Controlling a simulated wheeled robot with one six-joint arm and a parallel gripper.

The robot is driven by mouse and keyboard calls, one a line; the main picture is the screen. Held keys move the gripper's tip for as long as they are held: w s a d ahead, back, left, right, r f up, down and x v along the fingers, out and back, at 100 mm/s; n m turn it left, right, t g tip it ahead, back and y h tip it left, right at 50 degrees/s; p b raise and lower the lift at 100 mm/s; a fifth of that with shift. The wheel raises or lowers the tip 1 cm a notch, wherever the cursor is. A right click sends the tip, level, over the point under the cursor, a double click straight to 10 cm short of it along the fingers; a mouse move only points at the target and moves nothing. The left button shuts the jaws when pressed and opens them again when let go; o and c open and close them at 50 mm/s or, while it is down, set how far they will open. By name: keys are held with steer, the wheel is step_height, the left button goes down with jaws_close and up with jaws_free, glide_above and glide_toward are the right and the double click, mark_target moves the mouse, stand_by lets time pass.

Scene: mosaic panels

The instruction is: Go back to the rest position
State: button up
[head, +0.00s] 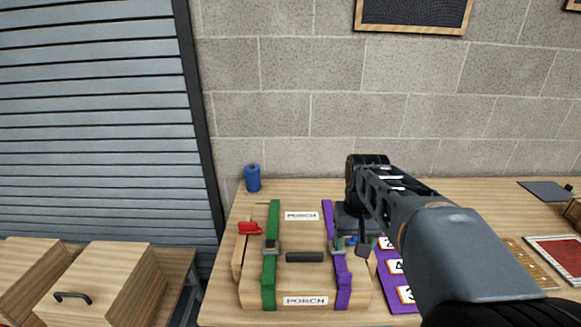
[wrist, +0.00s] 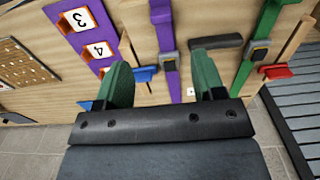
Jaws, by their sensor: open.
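My gripper (wrist: 163,85) is open and empty in the wrist view, its two green fingers apart.
A red clamp (head: 248,228) is at the case's left and a blue cylinder (head: 252,178) stands behind. A purple numbered panel (head: 397,281) lies right of the case. Wooden drawer boxes (head: 108,286) stand at left.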

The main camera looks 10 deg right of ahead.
steer(key=s+a+f+n+t, duration=0.2)
steer(key=s+a+f+t, duration=0.1)
steer(key=s+a, duration=0.3)
steer(key=shift+s+a+t, duration=0.3)
steer(key=shift+s+t, duration=0.05)
steer(key=shift+t, duration=0.45)
